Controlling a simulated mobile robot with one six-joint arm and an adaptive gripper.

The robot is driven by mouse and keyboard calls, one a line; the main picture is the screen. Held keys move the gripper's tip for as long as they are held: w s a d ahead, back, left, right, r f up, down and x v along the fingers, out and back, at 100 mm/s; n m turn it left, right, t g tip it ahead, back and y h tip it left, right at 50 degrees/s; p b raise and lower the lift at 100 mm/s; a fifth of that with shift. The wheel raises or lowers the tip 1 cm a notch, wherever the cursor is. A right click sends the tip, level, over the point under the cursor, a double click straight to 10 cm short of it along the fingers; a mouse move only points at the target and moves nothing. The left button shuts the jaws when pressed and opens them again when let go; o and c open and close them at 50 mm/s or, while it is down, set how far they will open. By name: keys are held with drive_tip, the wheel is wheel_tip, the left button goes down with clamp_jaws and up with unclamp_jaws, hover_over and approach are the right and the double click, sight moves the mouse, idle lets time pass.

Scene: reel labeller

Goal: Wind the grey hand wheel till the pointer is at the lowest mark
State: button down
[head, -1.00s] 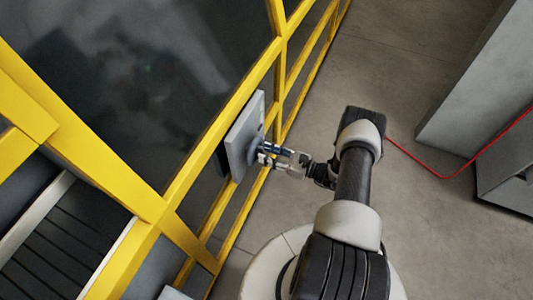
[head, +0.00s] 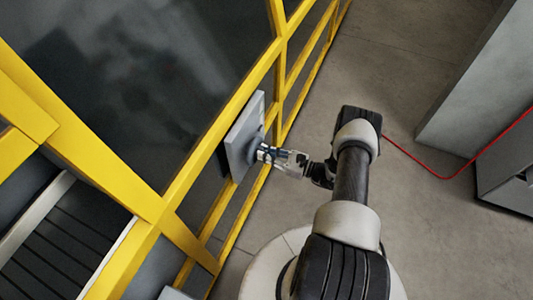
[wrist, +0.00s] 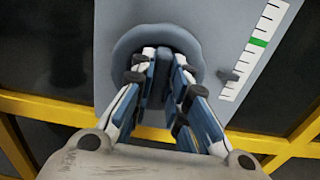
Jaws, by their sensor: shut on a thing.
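The grey hand wheel (wrist: 126,47) is on the front of a grey panel (wrist: 205,20) in the wrist view. My gripper (wrist: 163,65) is shut on the middle of the wheel, and its blue-padded fingers hide the part they hold. To the right, a white scale strip (wrist: 266,24) has black marks and a green band (wrist: 258,43). The small grey pointer (wrist: 229,76) is beside the strip, below the green band and near the strip's lower end. The exact mark is hard to read. In the head view my gripper (head: 268,154) reaches the panel (head: 240,142) from the right.
The panel is mounted on a yellow frame (head: 232,108) with dark panes behind it. A grey cabinet (head: 480,90) stands at the right, with a red cable (head: 430,170) running from it. Open concrete floor (head: 400,60) lies between frame and cabinet.

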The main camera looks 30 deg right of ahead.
drive_tip(key=shift+n, duration=0.3)
drive_tip(key=n+b, duration=0.2)
drive_tip(key=n, duration=0.3)
drive_tip(key=n+b, duration=0.2)
drive_tip(key=n, duration=0.4)
drive_tip(key=a+f+n+b, duration=0.1)
drive_tip(key=n+b, duration=0.1)
drive_tip(key=n, duration=0.3)
drive_tip(key=shift+s+n, duration=0.3)
drive_tip(key=shift+n, duration=0.1)
drive_tip(key=shift+d+n+b, duration=0.1)
drive_tip(key=shift+n+b, duration=0.2)
drive_tip(key=c, duration=1.6)
unclamp_jaws()
drive_tip(key=shift+o, duration=0.2)
